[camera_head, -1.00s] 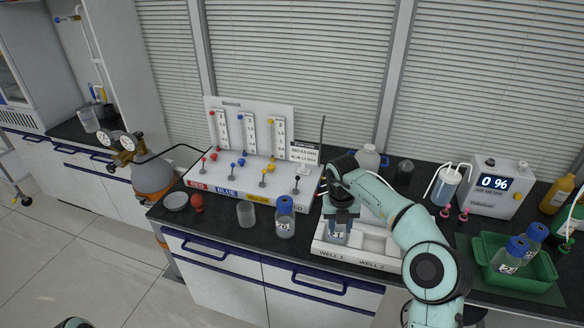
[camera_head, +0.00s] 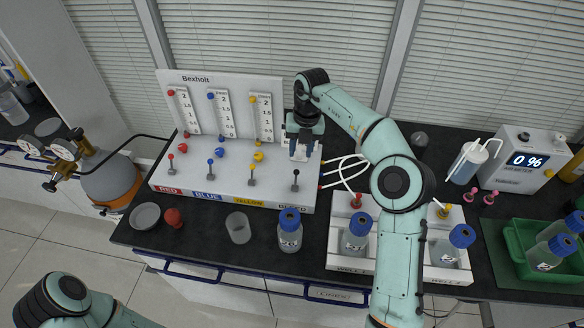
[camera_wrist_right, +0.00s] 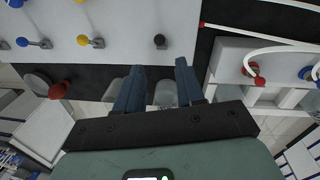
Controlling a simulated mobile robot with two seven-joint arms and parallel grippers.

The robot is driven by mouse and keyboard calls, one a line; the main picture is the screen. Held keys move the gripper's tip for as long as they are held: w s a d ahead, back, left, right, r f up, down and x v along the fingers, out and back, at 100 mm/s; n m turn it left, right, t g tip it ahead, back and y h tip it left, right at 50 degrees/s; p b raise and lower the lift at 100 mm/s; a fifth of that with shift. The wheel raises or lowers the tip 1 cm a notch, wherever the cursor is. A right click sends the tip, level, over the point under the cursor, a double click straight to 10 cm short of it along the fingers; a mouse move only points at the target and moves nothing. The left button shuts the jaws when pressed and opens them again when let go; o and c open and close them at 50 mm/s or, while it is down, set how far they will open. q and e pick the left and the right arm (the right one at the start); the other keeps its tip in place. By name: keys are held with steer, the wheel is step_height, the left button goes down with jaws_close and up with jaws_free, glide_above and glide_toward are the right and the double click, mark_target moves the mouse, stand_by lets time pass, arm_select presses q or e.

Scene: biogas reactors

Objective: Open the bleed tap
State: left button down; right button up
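The bleed tap (camera_head: 295,180) is the black-knobbed lever at the right end of the white panel's sloped front, above the partly legible BLEED label. Its black knob (camera_wrist_right: 160,39) shows beyond the fingertips in the right wrist view. My right gripper (camera_head: 302,150) is over the panel, behind the tap in the head view and apart from it. In the right wrist view, its two blue fingers (camera_wrist_right: 157,76) are spread with nothing held between them. My left arm shows at the lower left of the head view; its gripper is out of frame.
Red, blue and yellow levers (camera_head: 210,168) stand left of the tap. A glass beaker (camera_head: 238,227) and blue-capped bottle (camera_head: 290,232) stand in front. The well tray (camera_head: 345,264) holds two bottles at right; white tubes (camera_head: 345,170) lie behind it.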

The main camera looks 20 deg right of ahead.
mark_target(297, 173)
steer(key=f, duration=0.8)
steer(key=a+f, duration=0.1)
steer(key=f, duration=0.3)
steer(key=shift+w+f, duration=0.15)
steer(key=shift+f, duration=0.1)
jaws_close()
